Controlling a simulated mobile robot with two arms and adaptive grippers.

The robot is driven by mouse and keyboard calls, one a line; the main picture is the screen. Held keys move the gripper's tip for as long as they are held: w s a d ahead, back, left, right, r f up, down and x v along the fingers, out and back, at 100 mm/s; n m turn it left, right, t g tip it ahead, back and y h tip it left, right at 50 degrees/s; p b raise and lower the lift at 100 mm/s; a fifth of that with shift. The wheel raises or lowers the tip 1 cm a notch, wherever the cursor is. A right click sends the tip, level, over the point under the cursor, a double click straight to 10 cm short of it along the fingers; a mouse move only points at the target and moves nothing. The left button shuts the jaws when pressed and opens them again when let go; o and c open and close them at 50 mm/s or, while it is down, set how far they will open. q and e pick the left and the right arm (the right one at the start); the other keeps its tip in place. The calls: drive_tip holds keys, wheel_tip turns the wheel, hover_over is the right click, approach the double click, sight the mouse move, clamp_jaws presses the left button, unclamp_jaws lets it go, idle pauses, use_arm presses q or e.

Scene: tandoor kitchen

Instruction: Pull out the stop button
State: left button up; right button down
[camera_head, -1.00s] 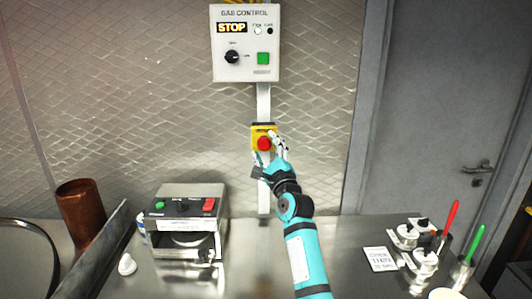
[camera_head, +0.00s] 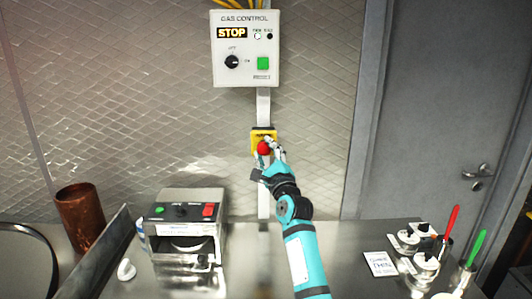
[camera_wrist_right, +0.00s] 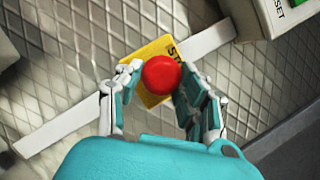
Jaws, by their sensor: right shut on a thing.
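The red stop button (camera_head: 264,148) is a round mushroom head on a small yellow box (camera_head: 263,134) on the wall, below the gas control panel. My right gripper (camera_head: 270,152) is at the button, its fingers shut on the red head. In the right wrist view the red button (camera_wrist_right: 161,75) sits between the two fingers of the right gripper (camera_wrist_right: 158,84), with the yellow plate (camera_wrist_right: 152,58) behind it. The fingers partly cover the plate and its lettering. My left gripper is not in view.
The gas control panel (camera_head: 245,50) above shows STOP, a black knob (camera_head: 232,62) and a green button (camera_head: 263,63). Below, the counter holds a metal device (camera_head: 188,230), a copper cylinder (camera_head: 82,215) and several small pots at the right. A grey door (camera_head: 430,110) stands right.

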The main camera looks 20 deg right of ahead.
drive_tip(key=shift+s+a+r+p, duration=0.1)
drive_tip(key=shift+s+a+p, duration=0.05)
drive_tip(key=shift+s+p, duration=0.55)
drive_tip(key=shift+a+f, duration=0.1)
drive_tip(key=shift+f, duration=0.15)
drive_tip(key=c, duration=1.1)
unclamp_jaws()
drive_tip(key=shift+o, duration=1.3)
drive_tip(key=shift+s+r, duration=0.15)
